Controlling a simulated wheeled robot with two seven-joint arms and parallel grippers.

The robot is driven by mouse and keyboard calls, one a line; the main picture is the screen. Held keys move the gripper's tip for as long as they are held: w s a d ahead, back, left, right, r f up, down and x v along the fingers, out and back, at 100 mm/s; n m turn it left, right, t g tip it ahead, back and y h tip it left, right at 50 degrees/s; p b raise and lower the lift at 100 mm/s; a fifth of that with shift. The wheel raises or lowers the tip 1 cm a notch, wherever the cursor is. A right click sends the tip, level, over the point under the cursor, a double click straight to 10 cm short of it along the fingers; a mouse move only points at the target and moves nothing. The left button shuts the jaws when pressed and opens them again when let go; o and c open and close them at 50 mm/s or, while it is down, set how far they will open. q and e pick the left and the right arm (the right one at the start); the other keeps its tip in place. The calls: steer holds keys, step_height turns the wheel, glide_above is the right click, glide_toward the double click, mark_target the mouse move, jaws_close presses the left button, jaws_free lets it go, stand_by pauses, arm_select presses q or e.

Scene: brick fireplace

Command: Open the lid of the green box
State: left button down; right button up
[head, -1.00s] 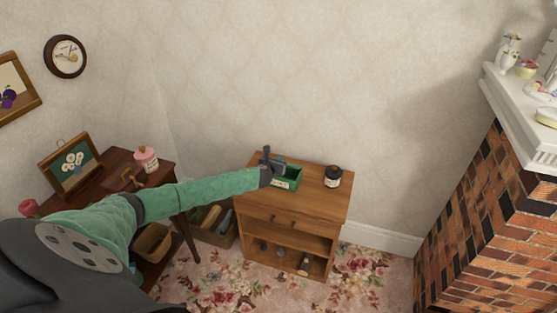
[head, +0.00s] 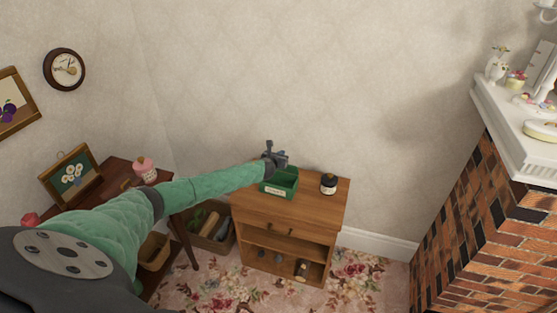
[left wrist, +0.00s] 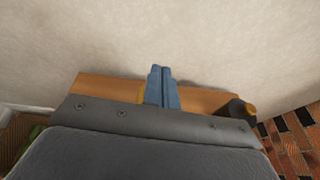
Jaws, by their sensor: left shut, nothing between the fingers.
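The green box (head: 280,190) stands on top of the wooden cabinet (head: 318,207). It has a pale label on its front, and its dark inside shows from above. I cannot make out the lid clearly; the back of the box is partly behind my gripper. My left gripper (head: 276,152) is just above the back of the box, shut and empty. In the left wrist view its blue-grey fingers (left wrist: 161,86) are together, pointing toward the wall over the cabinet top. My right gripper is not in view.
A dark jar (head: 328,184) stands right of the box on the cabinet. A dark side table (head: 120,178) with a pink jar (head: 144,169) and a framed picture (head: 71,178) is at the left. A brick fireplace (head: 490,220) rises at the right. The wall is close behind.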

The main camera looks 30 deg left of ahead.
arm_select(q)
steer(key=shift+w+a, duration=0.2)
steer(key=shift+w, duration=0.75)
stand_by(0.5)
steer(key=shift+r, duration=0.1)
